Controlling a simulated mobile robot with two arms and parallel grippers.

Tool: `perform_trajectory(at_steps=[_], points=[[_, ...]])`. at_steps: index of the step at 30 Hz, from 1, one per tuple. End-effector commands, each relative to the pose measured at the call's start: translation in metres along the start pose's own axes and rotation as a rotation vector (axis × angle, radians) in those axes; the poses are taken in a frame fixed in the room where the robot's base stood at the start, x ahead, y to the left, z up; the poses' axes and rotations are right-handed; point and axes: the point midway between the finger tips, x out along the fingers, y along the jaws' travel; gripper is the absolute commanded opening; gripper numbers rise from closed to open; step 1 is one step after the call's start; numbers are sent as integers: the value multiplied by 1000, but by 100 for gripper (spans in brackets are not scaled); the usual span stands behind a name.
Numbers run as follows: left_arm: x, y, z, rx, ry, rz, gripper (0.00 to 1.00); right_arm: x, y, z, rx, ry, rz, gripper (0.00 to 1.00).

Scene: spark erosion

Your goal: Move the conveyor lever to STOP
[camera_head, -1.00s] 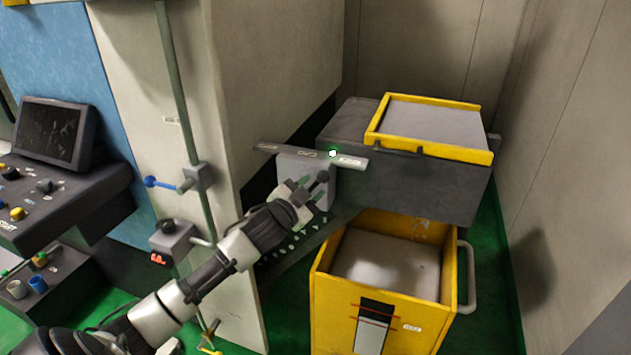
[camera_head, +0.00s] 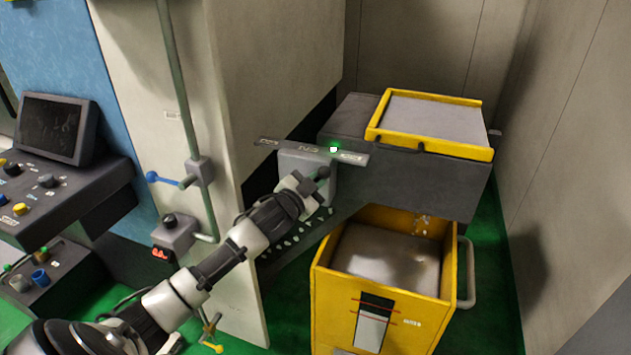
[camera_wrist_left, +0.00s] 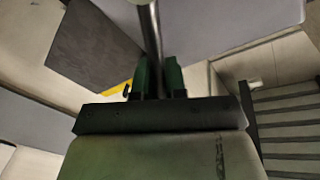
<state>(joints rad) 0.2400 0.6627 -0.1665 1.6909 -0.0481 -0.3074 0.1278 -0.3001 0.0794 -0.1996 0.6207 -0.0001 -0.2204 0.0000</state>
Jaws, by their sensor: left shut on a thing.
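The conveyor lever shows in the left wrist view as a metal rod (camera_wrist_left: 150,38) between my left gripper's green fingers (camera_wrist_left: 158,78). In the head view my left gripper (camera_head: 320,180) is at the front of a grey control box (camera_head: 293,163), shut on the lever, which is mostly hidden there by the fingers. A grey label plate (camera_head: 312,151) runs along the top of the box, with a lit green lamp (camera_head: 333,149) on it. Its lettering is too small to read surely. My right gripper is not in view.
A dark conveyor housing (camera_head: 415,178) with a yellow-framed top (camera_head: 490,154) stands behind the box. A yellow bin (camera_head: 335,315) with a side handle stands below. A pale wall column (camera_head: 165,95) carries a pipe and a blue-handled valve (camera_head: 165,180). Consoles (camera_head: 70,195) stand at the left.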

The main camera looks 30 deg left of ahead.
Motion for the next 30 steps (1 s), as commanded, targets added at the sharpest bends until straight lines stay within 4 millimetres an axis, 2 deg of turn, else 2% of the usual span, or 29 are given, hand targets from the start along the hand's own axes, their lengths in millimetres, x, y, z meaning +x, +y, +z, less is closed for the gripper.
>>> perform_trajectory(at_steps=[11,30], points=[[0,-3,-3,-97,19,-13,0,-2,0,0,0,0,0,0],[-7,-34,5,-513,103,-71,0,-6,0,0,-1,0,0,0]])
